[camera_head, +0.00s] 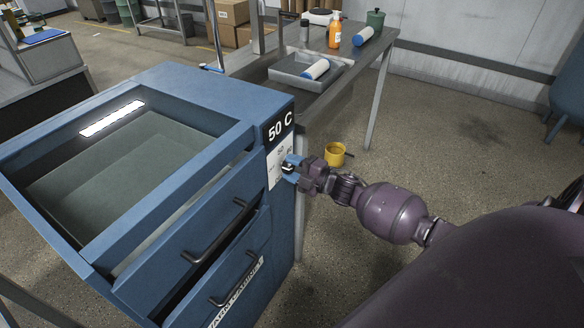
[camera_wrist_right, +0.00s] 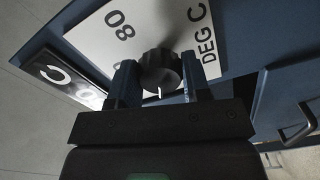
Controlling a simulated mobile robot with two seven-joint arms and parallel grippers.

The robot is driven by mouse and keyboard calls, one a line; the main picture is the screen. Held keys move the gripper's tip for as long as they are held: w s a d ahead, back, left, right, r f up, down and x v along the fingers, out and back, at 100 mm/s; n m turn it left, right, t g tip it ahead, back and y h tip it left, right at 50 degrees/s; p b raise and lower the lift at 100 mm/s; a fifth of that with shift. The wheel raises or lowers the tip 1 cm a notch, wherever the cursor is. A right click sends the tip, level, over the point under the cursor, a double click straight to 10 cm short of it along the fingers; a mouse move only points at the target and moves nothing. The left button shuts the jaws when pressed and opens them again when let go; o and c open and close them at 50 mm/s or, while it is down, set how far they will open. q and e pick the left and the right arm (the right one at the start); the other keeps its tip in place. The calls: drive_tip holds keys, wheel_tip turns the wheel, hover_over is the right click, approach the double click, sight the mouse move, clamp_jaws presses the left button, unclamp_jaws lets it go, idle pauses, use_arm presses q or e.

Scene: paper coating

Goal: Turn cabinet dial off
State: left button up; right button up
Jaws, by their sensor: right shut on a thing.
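The blue cabinet (camera_head: 175,95) stands at the left of the head view with a "50 C" display (camera_head: 279,126) at its upper corner. Below the display is a white dial plate (camera_head: 273,173), which also shows in the right wrist view (camera_wrist_right: 105,40) with "80" and "DEG C" on it. The black dial (camera_wrist_right: 160,70) sits between the two fingers of my right gripper (camera_wrist_right: 160,85), which is shut on it. In the head view my right gripper (camera_head: 291,168) is at the plate, and the dial is mostly hidden by the fingers. My left gripper is not in view.
The cabinet has drawers with black handles (camera_head: 215,235) below the dial side. A metal table (camera_head: 340,75) behind holds a grey tray (camera_head: 290,78), bottles and rollers. A yellow mug (camera_head: 334,155) is beyond my right gripper. Open floor (camera_head: 470,150) lies to the right.

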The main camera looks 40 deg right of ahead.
drive_tip(key=shift+n, duration=0.5)
drive_tip(key=o, duration=0.9)
drive_tip(key=shift+s, duration=0.1)
drive_tip(key=shift+s+d, duration=0.15)
drive_tip(key=shift+s, duration=0.1)
drive_tip(key=v, duration=1)
drive_tip(key=shift+p, duration=0.35)
